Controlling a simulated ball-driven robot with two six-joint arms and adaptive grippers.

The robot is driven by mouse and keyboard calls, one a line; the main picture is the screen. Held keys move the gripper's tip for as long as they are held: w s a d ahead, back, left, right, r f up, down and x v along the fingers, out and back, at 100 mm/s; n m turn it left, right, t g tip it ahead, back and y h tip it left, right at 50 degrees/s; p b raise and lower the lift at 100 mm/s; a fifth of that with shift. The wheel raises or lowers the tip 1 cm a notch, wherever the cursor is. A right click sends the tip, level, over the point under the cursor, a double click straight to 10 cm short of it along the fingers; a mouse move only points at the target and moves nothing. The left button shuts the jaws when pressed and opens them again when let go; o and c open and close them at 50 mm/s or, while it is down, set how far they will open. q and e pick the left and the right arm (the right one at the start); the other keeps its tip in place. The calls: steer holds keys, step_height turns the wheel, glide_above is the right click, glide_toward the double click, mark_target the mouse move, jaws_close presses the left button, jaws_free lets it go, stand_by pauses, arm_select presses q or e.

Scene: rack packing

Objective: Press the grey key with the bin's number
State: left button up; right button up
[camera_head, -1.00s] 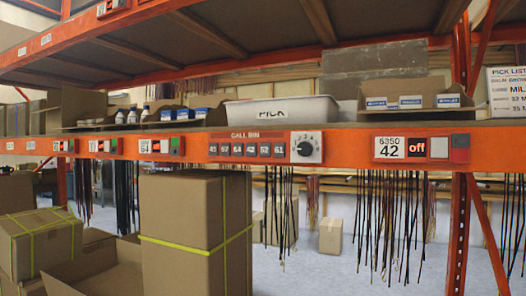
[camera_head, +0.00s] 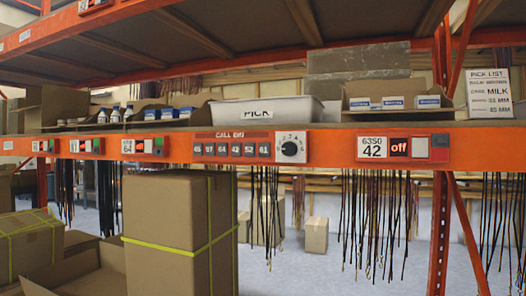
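A row of several small grey keys sits on the CALL BIN panel (camera_head: 230,135) on the orange shelf beam. In the earlier picture they seem to read 45, 57, 64, 42, 52, 61; now the digits are blurred. The fourth key (camera_head: 236,150) appears to be 42. A black dial (camera_head: 290,149) on a white plate is right of the keys. The bin label (camera_head: 373,148) reads 42 under a smaller 6350, with a red-lit "off" display (camera_head: 399,148) beside it. Neither of my grippers is in view.
A white PICK bin (camera_head: 295,109) and an open carton (camera_head: 365,105) of small boxes stand on the shelf. A pick list (camera_head: 489,93) stands at right. A strapped tall box (camera_head: 170,205) stands below the beam at left. Dark cords (camera_head: 375,205) hang beneath it.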

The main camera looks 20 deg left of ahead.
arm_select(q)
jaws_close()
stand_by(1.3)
